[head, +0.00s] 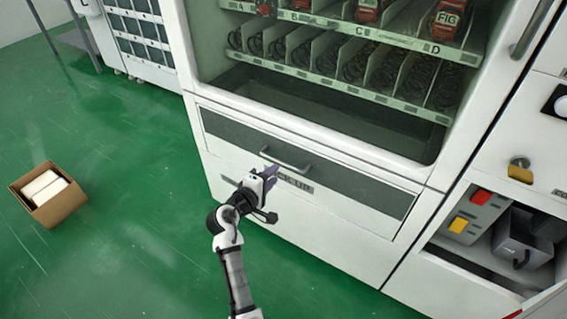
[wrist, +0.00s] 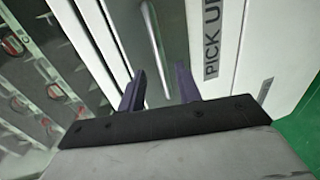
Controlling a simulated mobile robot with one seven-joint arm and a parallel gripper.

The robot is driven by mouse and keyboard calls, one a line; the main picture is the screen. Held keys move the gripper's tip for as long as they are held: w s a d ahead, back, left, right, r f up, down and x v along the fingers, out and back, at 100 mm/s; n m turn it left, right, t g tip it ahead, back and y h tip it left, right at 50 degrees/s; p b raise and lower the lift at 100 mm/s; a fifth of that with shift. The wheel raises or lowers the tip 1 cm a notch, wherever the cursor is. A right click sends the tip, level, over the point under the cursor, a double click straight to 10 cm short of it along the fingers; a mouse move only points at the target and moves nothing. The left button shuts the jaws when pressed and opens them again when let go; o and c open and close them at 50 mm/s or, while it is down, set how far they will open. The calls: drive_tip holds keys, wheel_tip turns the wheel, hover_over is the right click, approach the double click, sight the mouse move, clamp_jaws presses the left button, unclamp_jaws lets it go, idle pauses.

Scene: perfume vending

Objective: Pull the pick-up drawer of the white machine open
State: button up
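The white vending machine has a wide grey pick-up drawer front (head: 352,187) low on its face, and the drawer looks closed. A slim bar handle (head: 286,160) runs across the middle of the drawer front. My gripper (head: 270,172) is in front of the drawer, just below and left of the handle.
Shelves with wire coils (head: 340,62) and a few red packs are above the drawer. An open cardboard box (head: 52,212) with white contents stands on the green floor (head: 110,262) at left. A neighbouring unit with an open bay (head: 490,240) stands at right.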

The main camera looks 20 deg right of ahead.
sight(285, 164)
drive_tip(key=x, duration=0.7)
drive_tip(key=shift+w+d, duration=0.3)
drive_tip(key=shift+c, duration=0.3)
clamp_jaws()
